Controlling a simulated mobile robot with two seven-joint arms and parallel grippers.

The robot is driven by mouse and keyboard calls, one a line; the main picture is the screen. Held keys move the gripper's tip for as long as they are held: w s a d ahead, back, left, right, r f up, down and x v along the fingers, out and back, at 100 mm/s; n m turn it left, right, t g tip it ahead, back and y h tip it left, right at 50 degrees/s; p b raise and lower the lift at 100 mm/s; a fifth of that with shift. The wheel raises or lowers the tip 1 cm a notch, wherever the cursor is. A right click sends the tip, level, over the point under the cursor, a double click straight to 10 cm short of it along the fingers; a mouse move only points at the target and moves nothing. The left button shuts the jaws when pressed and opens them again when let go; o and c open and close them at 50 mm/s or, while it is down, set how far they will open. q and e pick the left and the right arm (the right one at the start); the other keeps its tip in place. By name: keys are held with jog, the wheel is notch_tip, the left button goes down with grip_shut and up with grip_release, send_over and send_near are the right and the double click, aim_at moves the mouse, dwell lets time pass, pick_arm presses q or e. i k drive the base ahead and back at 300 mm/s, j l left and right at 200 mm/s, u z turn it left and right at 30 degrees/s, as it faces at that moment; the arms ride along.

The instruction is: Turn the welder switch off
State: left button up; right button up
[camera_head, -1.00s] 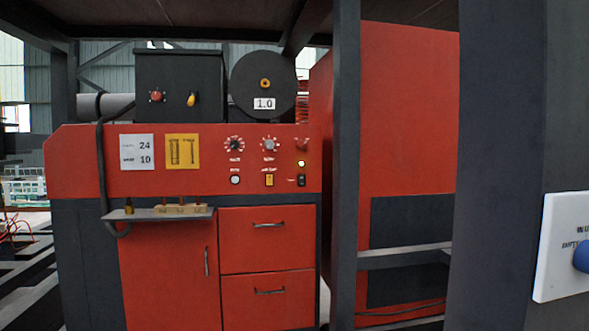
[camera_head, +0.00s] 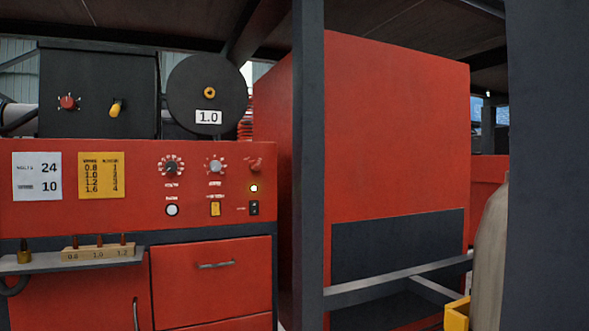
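The welder (camera_head: 120,225) is a red cabinet at the left of the head view, with a control panel along its upper front. A small black rocker switch (camera_head: 254,208) sits at the panel's lower right. To the switch's left are a yellow switch (camera_head: 215,209) and a round white button (camera_head: 172,210). Two dials, a dark one (camera_head: 171,166) and a grey one (camera_head: 215,166), sit above these. Neither of my grippers is in view.
A dark upright post (camera_head: 309,165) stands just right of the panel, with a tall red cabinet (camera_head: 395,130) behind it. A wider dark post (camera_head: 548,165) fills the right edge. A shelf (camera_head: 70,263) with a nozzle block juts from the welder's front at lower left.

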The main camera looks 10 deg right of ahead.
aim_at(253, 164)
jog(key=i+j+z, duration=0.25)
jog(key=z, duration=0.25)
jog(key=i+j+z, duration=0.2)
jog(key=j+z, duration=0.25)
jog(key=i+j+z, duration=0.1)
jog(key=j+z, duration=0.4)
